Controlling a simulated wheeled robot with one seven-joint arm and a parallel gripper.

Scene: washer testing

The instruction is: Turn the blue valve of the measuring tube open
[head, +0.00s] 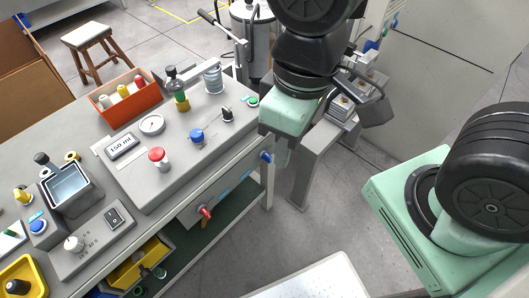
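Two blue handles are in view, and I cannot tell for sure which is the measuring tube's valve. One is a blue knob (197,135) on the top of the grey console. The other is a blue handle (266,157) on the front side of the bench, near its right end. A clear ringed cylinder (212,77) stands at the back of the console; it may be the measuring tube. My arm hangs down at the upper middle, right of the console. Its green and black end is close to the blue handle on the bench side. The fingers cannot be made out clearly.
The console carries a red knob (158,158), a round gauge (152,125), a "150 ml" display (122,146) and a bottle (177,88). A red handle (205,212) is on the bench front. An orange bin (128,97) stands behind.

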